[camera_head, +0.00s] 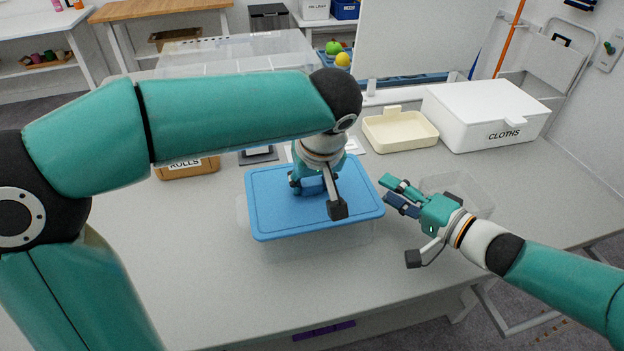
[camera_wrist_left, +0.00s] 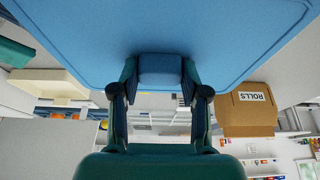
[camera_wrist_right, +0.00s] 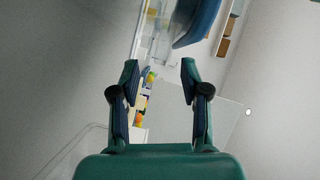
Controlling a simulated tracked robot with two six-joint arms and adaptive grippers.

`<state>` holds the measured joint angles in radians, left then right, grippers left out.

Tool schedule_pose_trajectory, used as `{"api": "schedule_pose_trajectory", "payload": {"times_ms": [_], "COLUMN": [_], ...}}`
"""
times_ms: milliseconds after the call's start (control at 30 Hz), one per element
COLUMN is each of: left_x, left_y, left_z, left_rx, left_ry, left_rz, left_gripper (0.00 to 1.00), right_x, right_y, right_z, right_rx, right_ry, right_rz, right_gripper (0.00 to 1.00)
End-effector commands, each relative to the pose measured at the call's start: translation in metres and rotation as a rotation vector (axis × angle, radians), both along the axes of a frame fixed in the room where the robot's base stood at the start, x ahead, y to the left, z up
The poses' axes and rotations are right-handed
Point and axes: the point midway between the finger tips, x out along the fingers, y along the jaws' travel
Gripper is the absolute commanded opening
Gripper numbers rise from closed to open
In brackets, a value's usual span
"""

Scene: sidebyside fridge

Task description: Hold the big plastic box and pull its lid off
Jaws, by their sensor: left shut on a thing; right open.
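The big plastic box (camera_head: 310,247) is clear and stands on the table in the middle of the head view. My right gripper (camera_head: 397,194) is open and empty, just right of the lid's right edge. In the right wrist view its fingers (camera_wrist_right: 158,82) are apart, with the blue lid edge (camera_wrist_right: 198,22) beyond them.
A small clear container (camera_head: 468,188) stands right behind my right gripper. A cream tray (camera_head: 400,133) and a white CLOTHS box (camera_head: 485,112) are at the back right. A brown ROLLS box (camera_head: 187,168) is behind left. The table's front left is clear.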

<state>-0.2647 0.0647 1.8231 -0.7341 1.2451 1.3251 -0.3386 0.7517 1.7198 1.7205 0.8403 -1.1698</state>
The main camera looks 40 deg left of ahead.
Motion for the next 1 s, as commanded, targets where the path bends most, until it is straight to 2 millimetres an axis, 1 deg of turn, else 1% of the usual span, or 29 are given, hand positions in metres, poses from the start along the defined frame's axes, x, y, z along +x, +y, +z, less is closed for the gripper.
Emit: {"api": "schedule_pose_trajectory", "payload": {"times_ms": [433,800,1000], "left_x": [0.0,0.0,0.0], "left_y": [0.0,0.0,0.0], "left_z": [0.0,0.0,0.0], "left_rx": [0.0,0.0,0.0], "left_ry": [0.0,0.0,0.0], "left_rz": [0.0,0.0,0.0], "left_gripper": [0.08,0.08,0.08], "right_x": [0.0,0.003,0.004], "right_y": [0.001,0.016,0.018], "right_z": [0.0,-0.002,-0.002], "right_rx": [0.001,0.001,0.001], "right_ry": [0.0,0.0,0.0], "right_rz": [0.0,0.001,0.0], "right_gripper": [0.46,0.46,0.46]}}
